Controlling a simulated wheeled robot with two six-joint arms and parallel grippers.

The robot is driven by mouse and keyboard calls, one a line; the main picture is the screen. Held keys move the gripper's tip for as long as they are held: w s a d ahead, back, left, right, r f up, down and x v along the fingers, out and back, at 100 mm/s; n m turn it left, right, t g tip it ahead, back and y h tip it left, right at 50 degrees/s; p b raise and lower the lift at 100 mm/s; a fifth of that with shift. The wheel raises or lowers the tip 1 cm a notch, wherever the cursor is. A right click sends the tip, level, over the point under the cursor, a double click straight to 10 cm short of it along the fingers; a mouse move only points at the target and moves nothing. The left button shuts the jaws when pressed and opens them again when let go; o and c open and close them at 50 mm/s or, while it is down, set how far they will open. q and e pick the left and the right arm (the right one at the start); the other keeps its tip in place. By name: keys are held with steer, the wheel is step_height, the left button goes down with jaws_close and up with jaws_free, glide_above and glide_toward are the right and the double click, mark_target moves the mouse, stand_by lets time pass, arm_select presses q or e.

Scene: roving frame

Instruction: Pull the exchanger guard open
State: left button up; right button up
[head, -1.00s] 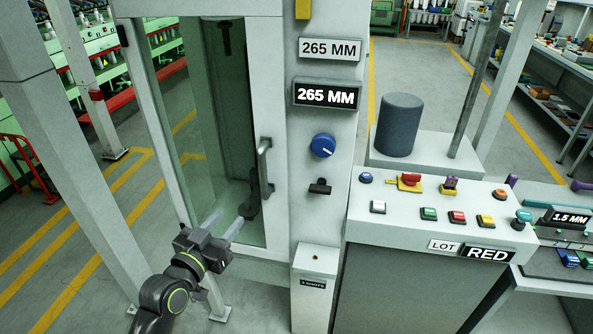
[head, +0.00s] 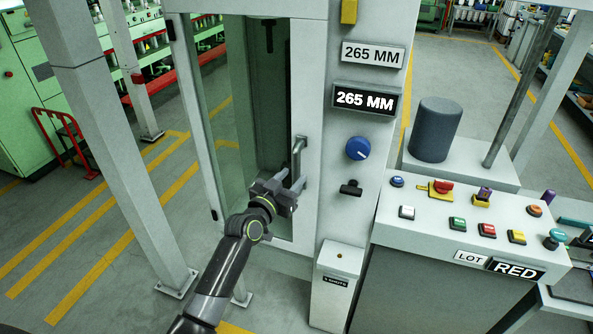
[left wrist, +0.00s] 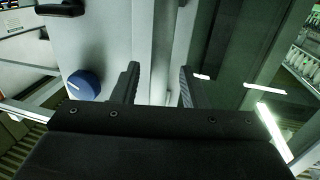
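The exchanger guard (head: 232,145) is a tall glazed door in a pale frame, and it looks closed. Its grey vertical bar handle (head: 299,155) is on the right side of the frame. My left gripper (head: 288,187) is at the lower part of this handle. In the left wrist view the two fingers (left wrist: 160,88) stand apart, with a pale vertical strip between them. I cannot tell if that strip is the handle or the frame, or if the fingers touch it. My right gripper is not in view.
Right of the guard are a blue knob (head: 358,148), a black latch-like part (head: 351,188) and a 265 MM display (head: 365,99). A button console (head: 470,225) stands further right. A pale post (head: 110,130) rises at left. Floor with yellow lines is open at lower left.

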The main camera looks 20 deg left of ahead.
mark_target(294, 175)
arm_select(q)
steer(key=shift+x, duration=1.6)
steer(key=shift+c, duration=0.2)
jaws_close()
